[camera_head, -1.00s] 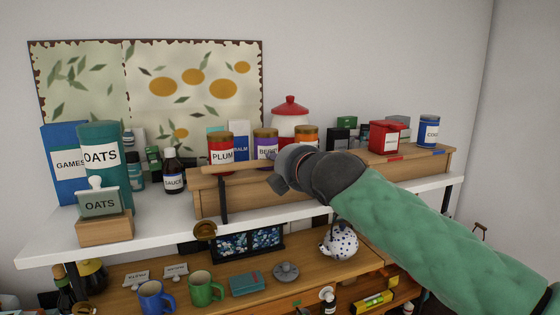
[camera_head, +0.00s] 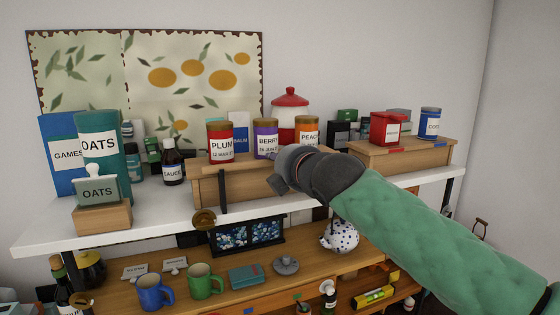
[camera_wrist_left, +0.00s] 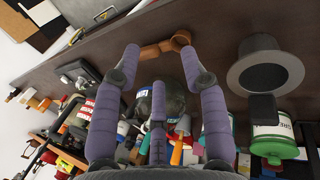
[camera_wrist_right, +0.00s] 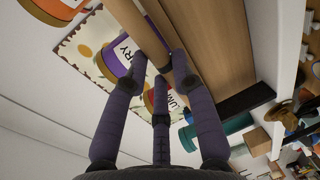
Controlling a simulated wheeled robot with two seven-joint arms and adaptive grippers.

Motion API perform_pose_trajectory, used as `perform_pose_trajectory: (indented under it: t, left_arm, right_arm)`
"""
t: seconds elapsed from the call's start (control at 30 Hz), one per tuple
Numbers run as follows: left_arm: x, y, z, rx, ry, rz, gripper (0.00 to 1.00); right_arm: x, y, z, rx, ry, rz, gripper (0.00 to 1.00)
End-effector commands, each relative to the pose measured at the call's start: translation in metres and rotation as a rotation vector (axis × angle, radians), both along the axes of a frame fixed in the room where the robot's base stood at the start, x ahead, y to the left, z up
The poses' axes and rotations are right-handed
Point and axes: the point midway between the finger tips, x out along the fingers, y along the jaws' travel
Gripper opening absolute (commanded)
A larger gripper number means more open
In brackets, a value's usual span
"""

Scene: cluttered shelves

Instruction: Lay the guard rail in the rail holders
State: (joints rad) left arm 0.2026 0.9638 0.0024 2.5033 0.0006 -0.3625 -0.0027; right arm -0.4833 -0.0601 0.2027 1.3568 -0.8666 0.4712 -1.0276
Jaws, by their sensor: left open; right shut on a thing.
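The guard rail (camera_wrist_right: 138,28) is a light wooden bar. My right gripper (camera_wrist_right: 162,66) is shut on it; it also shows in the head view (camera_head: 279,176), in front of the jars. There the rail is hard to tell from the wooden riser (camera_head: 208,192). One dark upright rail holder (camera_head: 222,188) stands at the riser's front left. Any holder farther right is hidden by my right arm. My left gripper (camera_wrist_left: 160,55) is open and empty in the left wrist view, low by other goods, and is out of the head view.
Plum (camera_head: 220,143), berry (camera_head: 265,140) and peach (camera_head: 306,131) jars stand on the riser. Another wooden riser (camera_head: 400,155) carries a red tin (camera_head: 387,129) and a blue can. An oats canister (camera_head: 103,150) stands at left. A spotted teapot (camera_head: 340,236) is below the white shelf (camera_head: 120,226).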

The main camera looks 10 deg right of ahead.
Motion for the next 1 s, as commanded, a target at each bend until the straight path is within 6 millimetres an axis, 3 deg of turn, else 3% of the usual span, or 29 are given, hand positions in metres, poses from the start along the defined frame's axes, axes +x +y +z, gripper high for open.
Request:
perform_pose_trajectory:
  t: [0.33, 0.37, 0.43, 0.8, 1.0]
  left_arm:
    - [0.000, 0.000, -0.008, 0.000, 0.000, 0.000, 0.43]
    - [0.000, 0.000, -0.008, 0.000, 0.000, 0.000, 0.43]
    - [0.000, 0.000, -0.007, 0.000, 0.000, 0.000, 0.43]
    - [0.000, 0.000, -0.007, 0.000, 0.000, 0.000, 0.43]
    - [0.000, 0.000, -0.007, 0.000, 0.000, 0.000, 0.43]
  right_arm:
    - [0.000, 0.000, -0.009, 0.000, -0.001, 0.000, 0.00]
    - [0.000, 0.000, -0.008, 0.000, -0.001, 0.000, 0.35]
    - [0.000, 0.000, -0.008, 0.000, 0.001, 0.000, 0.54]
    - [-0.002, 0.000, -0.008, 0.000, 0.000, 0.000, 0.54]
    - [-0.022, -0.005, -0.003, 0.000, -0.002, 0.000, 0.54]
